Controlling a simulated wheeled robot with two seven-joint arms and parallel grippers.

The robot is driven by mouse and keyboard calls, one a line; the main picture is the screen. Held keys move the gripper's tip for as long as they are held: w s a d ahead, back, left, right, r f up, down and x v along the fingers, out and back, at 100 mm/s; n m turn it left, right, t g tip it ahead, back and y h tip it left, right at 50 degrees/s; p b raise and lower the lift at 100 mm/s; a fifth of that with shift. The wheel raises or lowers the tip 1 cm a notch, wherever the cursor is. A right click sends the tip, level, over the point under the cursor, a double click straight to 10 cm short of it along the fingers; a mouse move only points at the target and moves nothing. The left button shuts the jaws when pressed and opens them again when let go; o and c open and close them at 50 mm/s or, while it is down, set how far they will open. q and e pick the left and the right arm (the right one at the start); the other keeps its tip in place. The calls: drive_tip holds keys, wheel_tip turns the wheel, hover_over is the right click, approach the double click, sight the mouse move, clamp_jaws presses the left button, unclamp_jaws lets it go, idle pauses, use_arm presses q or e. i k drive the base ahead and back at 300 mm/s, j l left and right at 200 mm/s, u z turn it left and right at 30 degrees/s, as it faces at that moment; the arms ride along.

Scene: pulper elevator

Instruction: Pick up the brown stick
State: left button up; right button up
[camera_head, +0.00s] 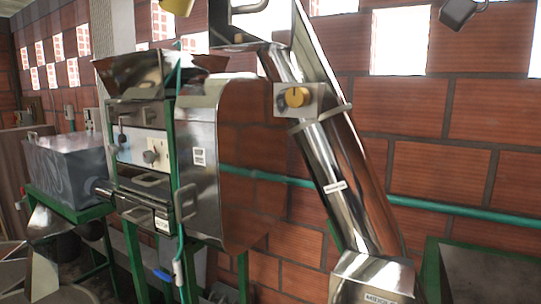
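I cannot make out a brown stick for certain in the head view. Brown wooden surfaces (12,165) show at the far left edge, partly cut off by the frame, and I cannot tell whether a stick is among them. Neither of my grippers shows in this view.
A steel pulper machine (205,155) on a green frame stands left of centre. A steel elevator tube (325,165) slants beside it to a lower box (372,278). A grey tank (70,165) is at left. A green-edged bin (490,270) is at lower right. A brick wall closes the back.

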sight(240, 38)
drive_tip(key=j, duration=0.5)
drive_tip(key=k+j, duration=0.15)
drive_tip(key=j, duration=0.8)
drive_tip(key=k, duration=0.05)
